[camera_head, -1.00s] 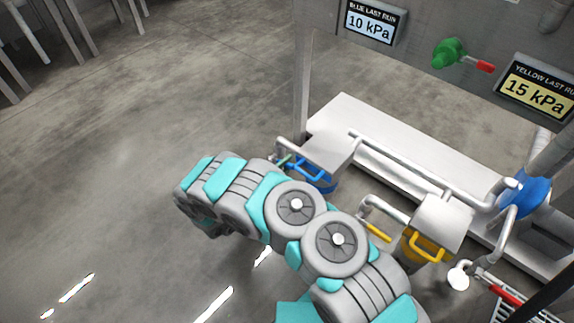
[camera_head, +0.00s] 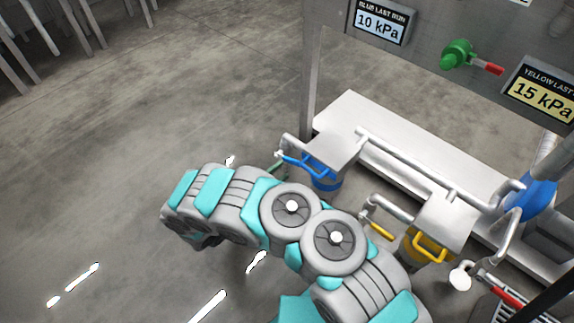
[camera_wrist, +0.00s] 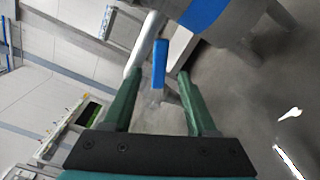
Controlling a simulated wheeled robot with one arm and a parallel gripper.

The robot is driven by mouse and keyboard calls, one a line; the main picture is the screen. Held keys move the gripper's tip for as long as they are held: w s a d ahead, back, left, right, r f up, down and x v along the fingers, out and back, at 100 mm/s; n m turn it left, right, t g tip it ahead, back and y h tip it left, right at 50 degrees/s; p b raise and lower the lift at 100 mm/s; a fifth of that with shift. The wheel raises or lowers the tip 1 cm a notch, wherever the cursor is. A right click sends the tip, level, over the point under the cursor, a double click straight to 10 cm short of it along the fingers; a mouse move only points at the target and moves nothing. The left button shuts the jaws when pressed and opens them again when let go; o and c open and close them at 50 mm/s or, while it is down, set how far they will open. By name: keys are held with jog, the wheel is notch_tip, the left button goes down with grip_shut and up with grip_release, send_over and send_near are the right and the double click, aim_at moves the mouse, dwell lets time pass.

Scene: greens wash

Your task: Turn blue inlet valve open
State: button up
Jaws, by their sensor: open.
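The blue inlet valve's handle (camera_head: 291,160) is a short blue lever on the white pipe left of the blue filter housing (camera_head: 327,183). In the wrist view the blue handle (camera_wrist: 160,64) stands between and just beyond the tips of my gripper's (camera_wrist: 160,76) two green fingers, with gaps on both sides. My gripper is open and holds nothing. In the head view my arm hides most of the gripper; a bit of green finger (camera_head: 277,169) shows just below the handle. The white pipe (camera_wrist: 145,45) runs beside the handle in the wrist view.
A yellow filter housing (camera_head: 418,252) with a yellow lever (camera_head: 382,232) stands to the right. A white bench (camera_head: 350,105) runs behind. A green valve with a red handle (camera_head: 488,68) is on the panel.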

jog(key=shift+s+a, duration=0.3)
jog(key=shift+s, duration=0.2)
